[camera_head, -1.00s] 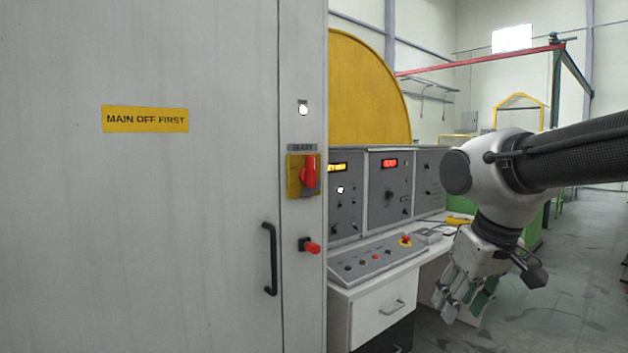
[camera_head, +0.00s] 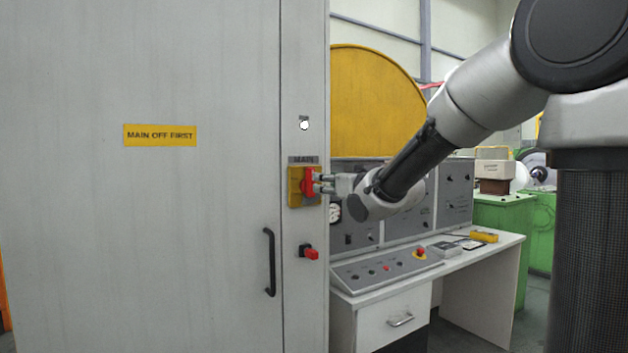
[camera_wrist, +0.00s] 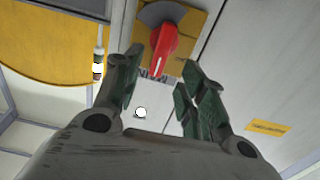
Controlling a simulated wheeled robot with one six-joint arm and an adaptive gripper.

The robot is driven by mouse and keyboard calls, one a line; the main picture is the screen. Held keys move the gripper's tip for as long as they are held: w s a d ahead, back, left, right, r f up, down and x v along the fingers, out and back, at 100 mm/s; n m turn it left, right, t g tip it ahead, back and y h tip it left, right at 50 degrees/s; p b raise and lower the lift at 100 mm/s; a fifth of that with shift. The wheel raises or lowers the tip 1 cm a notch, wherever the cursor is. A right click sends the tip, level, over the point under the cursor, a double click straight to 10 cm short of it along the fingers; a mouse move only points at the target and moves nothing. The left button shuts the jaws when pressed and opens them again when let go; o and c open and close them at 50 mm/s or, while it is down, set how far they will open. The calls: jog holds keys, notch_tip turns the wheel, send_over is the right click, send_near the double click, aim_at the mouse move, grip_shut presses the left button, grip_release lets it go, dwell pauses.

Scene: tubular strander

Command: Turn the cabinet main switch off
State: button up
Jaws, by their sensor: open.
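The cabinet main switch is a red rotary handle (camera_head: 308,182) on a yellow plate (camera_head: 295,199), under a small label on the cabinet's right-hand strip. In the head view the handle looks upright. In the wrist view the red handle (camera_wrist: 163,47) lies ahead, between and just beyond the two fingers of my open gripper (camera_wrist: 160,72). I cannot tell whether a finger touches it. The grey cabinet door (camera_head: 140,230) is closed and bears a yellow "MAIN OFF FIRST" sign (camera_head: 160,135).
A black door handle (camera_head: 269,262) and a small red knob (camera_head: 309,253) sit below the switch. A white indicator (camera_head: 304,125) is above it. A control desk (camera_head: 400,270) with a panel stands to the right, below my arm.

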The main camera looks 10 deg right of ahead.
jog(key=x, duration=0.7)
jog(key=shift+w+r, duration=0.35)
jog(key=shift+a, duration=0.1)
jog(key=shift+c, duration=0.5)
grip_shut()
